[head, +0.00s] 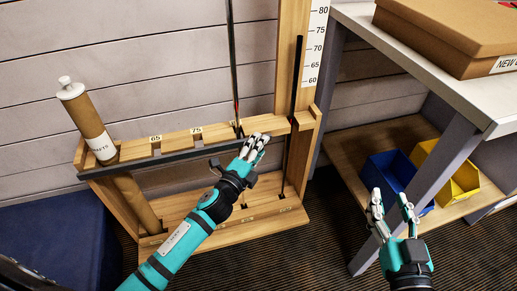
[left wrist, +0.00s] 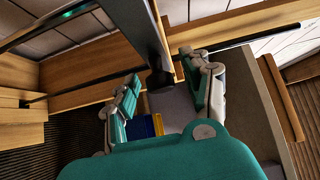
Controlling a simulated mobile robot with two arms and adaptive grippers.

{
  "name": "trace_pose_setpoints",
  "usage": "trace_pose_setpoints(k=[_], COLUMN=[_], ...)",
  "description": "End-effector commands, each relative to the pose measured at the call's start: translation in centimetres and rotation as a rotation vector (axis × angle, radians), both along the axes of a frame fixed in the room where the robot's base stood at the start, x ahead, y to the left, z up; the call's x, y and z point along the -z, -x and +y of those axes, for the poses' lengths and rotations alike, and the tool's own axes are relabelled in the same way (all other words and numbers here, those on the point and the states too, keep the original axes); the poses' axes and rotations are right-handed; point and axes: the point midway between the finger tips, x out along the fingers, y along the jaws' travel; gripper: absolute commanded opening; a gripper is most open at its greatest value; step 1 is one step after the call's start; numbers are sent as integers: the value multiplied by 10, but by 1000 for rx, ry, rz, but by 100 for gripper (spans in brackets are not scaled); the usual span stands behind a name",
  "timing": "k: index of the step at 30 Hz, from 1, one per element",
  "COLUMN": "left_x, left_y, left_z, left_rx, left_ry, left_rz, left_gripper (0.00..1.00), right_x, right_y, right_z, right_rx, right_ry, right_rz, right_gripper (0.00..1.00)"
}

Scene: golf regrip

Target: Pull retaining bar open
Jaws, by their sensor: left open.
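The retaining bar (head: 180,157) is a long dark bar across the front of the wooden rack (head: 250,230). My left gripper (head: 257,146) is at the bar's right end, which it partly hides in the head view. In the left wrist view the bar (left wrist: 146,35) runs down from the top to a black end piece (left wrist: 160,82). This end piece lies between the spread fingers of my left gripper (left wrist: 166,92); contact cannot be told. My right gripper (head: 392,200) is open and empty, to the right of the rack.
A white-capped tube (head: 85,115) leans in the rack's left end. A dark shaft (head: 233,55) and a black-gripped shaft (head: 296,75) stand in the rack. A grey table (head: 430,65) with a cardboard box (head: 450,30) is at right. Blue (head: 395,175) and yellow bins (head: 460,180) sit below.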

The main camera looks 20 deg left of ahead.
Motion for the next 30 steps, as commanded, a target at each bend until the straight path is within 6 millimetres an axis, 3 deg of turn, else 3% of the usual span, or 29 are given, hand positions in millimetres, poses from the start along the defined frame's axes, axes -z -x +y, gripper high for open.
trace_pose_setpoints(k=[7, 18, 30], left_x=[0, 0, 1], left_y=[-1, 0, 0], left_z=[0, 0, -1], left_rx=[0, 0, 3], left_ry=[1, 1, 1], left_rz=[1, 1, 3], left_gripper=[48, 0, 0], right_x=[-1, -1, -1], right_y=[0, 0, 0], right_z=[0, 0, 0], right_rx=[0, 0, 0], right_ry=[-1, -1, -1], right_rz=[-4, -4, -1], right_gripper=[40, 40, 40])
